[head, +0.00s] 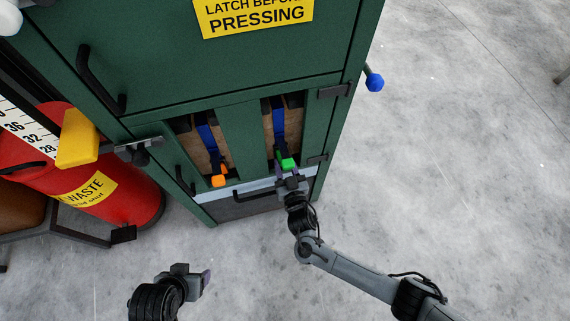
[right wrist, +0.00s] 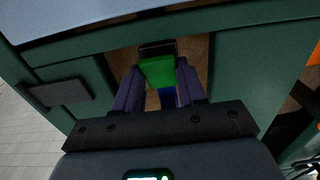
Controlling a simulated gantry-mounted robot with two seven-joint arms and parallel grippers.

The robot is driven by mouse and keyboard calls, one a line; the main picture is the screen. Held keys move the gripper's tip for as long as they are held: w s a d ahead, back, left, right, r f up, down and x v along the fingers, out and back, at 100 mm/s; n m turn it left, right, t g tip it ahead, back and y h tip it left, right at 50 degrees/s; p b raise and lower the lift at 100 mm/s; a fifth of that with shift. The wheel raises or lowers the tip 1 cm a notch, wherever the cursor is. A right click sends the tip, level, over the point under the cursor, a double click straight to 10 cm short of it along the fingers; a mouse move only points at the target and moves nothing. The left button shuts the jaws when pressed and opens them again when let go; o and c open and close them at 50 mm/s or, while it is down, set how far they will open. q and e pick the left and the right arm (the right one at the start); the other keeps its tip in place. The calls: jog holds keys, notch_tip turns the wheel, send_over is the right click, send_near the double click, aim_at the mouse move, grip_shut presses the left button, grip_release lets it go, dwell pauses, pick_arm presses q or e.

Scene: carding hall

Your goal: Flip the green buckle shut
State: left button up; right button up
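The green buckle (head: 288,163) sits at the lower end of a blue strap (head: 278,122) in the right opening of the green cabinet. In the right wrist view the green buckle (right wrist: 157,72) shows between my fingers. My right gripper (head: 290,169) is open, with one finger on each side of the buckle; I cannot tell whether either finger touches it. The right gripper (right wrist: 159,80) holds nothing that I can see. My left gripper (head: 207,281) is away from the cabinet at lower left, seen side-on, so its opening is hidden.
An orange buckle (head: 218,181) on another blue strap hangs in the left opening. A dark handle bar (head: 250,194) lies below the openings. A red waste bin (head: 95,175) and a yellow block (head: 77,139) stand left. Grey floor is clear at right.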

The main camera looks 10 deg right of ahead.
jog(key=c, duration=0.5)
jog(key=shift+o, duration=0.2)
jog(key=f+t+b, duration=0.1)
jog(key=b, duration=0.2)
jog(key=w+f+t+b, duration=0.1)
jog(key=b, duration=0.3)
jog(key=shift+t, duration=0.3)
jog(key=shift+w+r+t, duration=0.1)
jog(key=shift+r+t, duration=0.1)
jog(key=shift+t, duration=0.2)
jog(key=shift+w+r+t, duration=0.1)
jog(key=shift+t, duration=0.3)
jog(key=shift+a+y, duration=0.1)
jog(key=shift+y, duration=0.2)
